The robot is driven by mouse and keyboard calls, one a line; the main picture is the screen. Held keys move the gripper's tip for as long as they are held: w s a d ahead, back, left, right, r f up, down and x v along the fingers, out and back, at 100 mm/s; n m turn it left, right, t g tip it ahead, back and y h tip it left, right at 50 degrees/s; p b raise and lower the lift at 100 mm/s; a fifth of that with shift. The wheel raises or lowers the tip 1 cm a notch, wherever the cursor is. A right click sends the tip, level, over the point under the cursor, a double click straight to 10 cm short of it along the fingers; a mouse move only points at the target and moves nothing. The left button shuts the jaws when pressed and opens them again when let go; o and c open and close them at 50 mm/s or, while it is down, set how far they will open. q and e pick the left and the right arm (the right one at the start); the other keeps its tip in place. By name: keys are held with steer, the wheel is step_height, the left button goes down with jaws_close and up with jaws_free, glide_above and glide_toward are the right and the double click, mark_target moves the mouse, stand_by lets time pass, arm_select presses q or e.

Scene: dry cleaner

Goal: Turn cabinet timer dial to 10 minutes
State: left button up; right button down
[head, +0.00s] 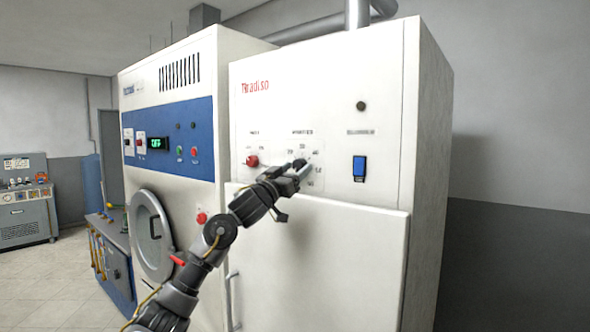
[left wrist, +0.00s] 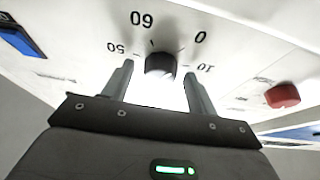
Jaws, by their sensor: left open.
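The cabinet timer dial (left wrist: 160,65) is a black knob on the white cabinet panel. In the left wrist view it sits between my two fingers, with 50, 60, 0 and 10 printed around it, upside down. My left gripper (left wrist: 158,80) is open, one finger on each side of the dial, and a gap shows beside the knob. Whether the fingertips touch it I cannot tell. In the head view my left gripper (head: 300,170) is at the panel and covers part of the dial. The dial's pointer is too small to read. My right gripper is out of view.
A red knob (head: 252,161) is left of the dial in the head view, and a blue switch (head: 359,168) is to its right. The cabinet door (head: 340,250) stands out just below the panel. A machine with a round door (head: 152,235) stands at the left.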

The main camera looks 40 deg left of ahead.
arm_select(q)
steer(key=shift+c, duration=0.5)
steer(key=c, duration=0.7)
steer(key=shift+d, duration=0.2)
steer(key=shift+c, duration=0.9)
steer(key=shift+a, duration=0.2)
steer(key=m+h, duration=0.1)
steer(key=m, duration=0.1)
steer(key=m+h+p, duration=0.1)
steer(key=m, duration=0.1)
steer(key=m+h, duration=0.1)
steer(key=m, duration=0.1)
steer(key=shift+a+r+m, duration=0.1)
steer(key=shift+a+m, duration=0.15)
steer(key=shift+m, duration=0.05)
steer(key=m+g+h+p, duration=0.1)
steer(key=m, duration=0.2)
steer(key=m+g+h+p, duration=0.1)
steer(key=m+h+p, duration=0.1)
steer(key=m, duration=0.2)
steer(key=shift+a+r, duration=0.1)
steer(key=o, duration=1)
